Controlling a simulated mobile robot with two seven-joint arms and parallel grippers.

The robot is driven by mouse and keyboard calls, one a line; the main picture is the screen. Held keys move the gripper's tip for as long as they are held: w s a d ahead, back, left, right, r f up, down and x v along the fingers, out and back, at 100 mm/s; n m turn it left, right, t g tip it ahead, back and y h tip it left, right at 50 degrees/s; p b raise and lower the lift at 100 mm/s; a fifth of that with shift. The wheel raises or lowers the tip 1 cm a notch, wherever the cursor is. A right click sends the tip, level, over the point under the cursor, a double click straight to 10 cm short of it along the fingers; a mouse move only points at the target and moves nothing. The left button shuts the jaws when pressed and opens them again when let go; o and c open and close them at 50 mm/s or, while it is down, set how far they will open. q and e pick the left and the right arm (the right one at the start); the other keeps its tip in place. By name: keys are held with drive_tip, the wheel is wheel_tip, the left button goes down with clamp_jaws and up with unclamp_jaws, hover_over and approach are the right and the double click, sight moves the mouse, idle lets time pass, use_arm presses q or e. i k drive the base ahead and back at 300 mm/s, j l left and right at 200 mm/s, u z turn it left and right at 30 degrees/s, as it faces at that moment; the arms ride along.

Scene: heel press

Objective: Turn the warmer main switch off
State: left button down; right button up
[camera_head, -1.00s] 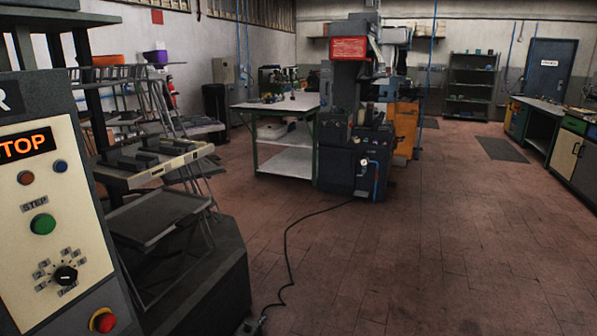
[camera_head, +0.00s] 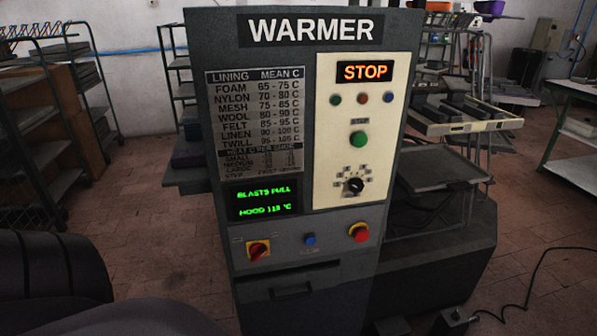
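The warmer (camera_head: 298,130) is a dark grey cabinet standing upright in the middle of the head view, its front panel facing me. A red rotary switch on a yellow plate (camera_head: 258,250) sits at the panel's lower left and looks like the main switch. The small marks around it are too small to read. A blue button (camera_head: 310,240) and a red mushroom button on yellow (camera_head: 359,232) sit to its right. The display (camera_head: 265,200) shows green text including "HOOD" and a temperature. An orange "STOP" sign (camera_head: 365,72) is lit. Neither gripper shows.
A cream panel (camera_head: 335,130) carries small lamps, a green button (camera_head: 359,140) and a black dial (camera_head: 353,186). A black cable (camera_head: 535,265) lies on the floor at right. Metal shelving (camera_head: 55,130) stands at left.

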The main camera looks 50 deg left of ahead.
sight(257, 251)
drive_tip(key=u, duration=1.4)
